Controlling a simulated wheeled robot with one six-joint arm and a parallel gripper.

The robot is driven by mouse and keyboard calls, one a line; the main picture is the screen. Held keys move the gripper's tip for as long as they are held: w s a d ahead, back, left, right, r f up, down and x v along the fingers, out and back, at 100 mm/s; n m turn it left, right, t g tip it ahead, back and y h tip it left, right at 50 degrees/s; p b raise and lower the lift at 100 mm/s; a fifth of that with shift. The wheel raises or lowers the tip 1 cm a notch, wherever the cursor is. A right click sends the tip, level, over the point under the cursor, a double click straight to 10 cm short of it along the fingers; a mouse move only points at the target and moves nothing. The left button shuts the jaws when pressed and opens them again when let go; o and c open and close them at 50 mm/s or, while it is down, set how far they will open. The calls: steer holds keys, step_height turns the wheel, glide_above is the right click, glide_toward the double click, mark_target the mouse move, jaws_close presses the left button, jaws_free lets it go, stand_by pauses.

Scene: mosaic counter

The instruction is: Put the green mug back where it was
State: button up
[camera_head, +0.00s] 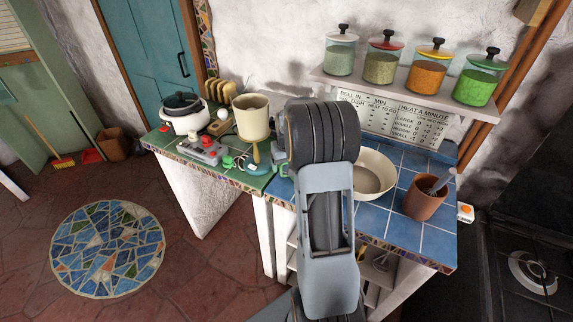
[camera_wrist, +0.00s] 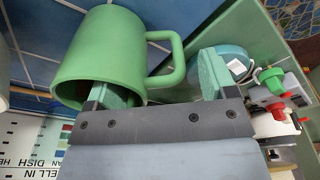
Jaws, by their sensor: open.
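The green mug (camera_wrist: 100,48) is large and close in the wrist view, in front of blue tiles. Its handle (camera_wrist: 178,62) points right. My gripper (camera_wrist: 160,80) is open, with its two green-padded fingers apart. The left finger is at the mug's rim, partly overlapping the mug; the right finger is beyond the handle. The handle lies between the fingers. I cannot tell whether either finger touches the mug. In the head view my arm covers most of this spot, and the mug cannot be made out clearly there.
On the blue tiled counter (camera_head: 437,243) are a cream bowl (camera_head: 372,176) and a terracotta pot (camera_head: 424,200). The green counter part (camera_head: 255,182) holds a cream pot (camera_head: 251,118), a white cooker (camera_head: 187,122) and a grey device with knobs (camera_head: 203,150). A jar shelf (camera_head: 395,95) hangs above.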

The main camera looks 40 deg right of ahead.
step_height(320, 180, up, 11)
steer(key=s, duration=0.2)
steer(key=s+a+r+n+t, duration=0.1)
steer(key=s+a+r, duration=0.15)
steer(key=a, duration=0.35)
steer(key=s+a+r, duration=0.1)
steer(key=s+a, duration=0.2)
steer(key=a, duration=0.2)
steer(key=s+a+f+n+t, duration=0.1)
steer(key=s+a+f+n, duration=0.1)
steer(key=s+a, duration=0.8)
steer(key=shift+s+a+f+t+b, duration=0.15)
steer(key=shift+s+f+t+b, duration=0.2)
steer(key=shift+s+f, duration=0.35)
steer(key=shift+r, duration=0.15)
steer(key=shift+c, duration=0.4)
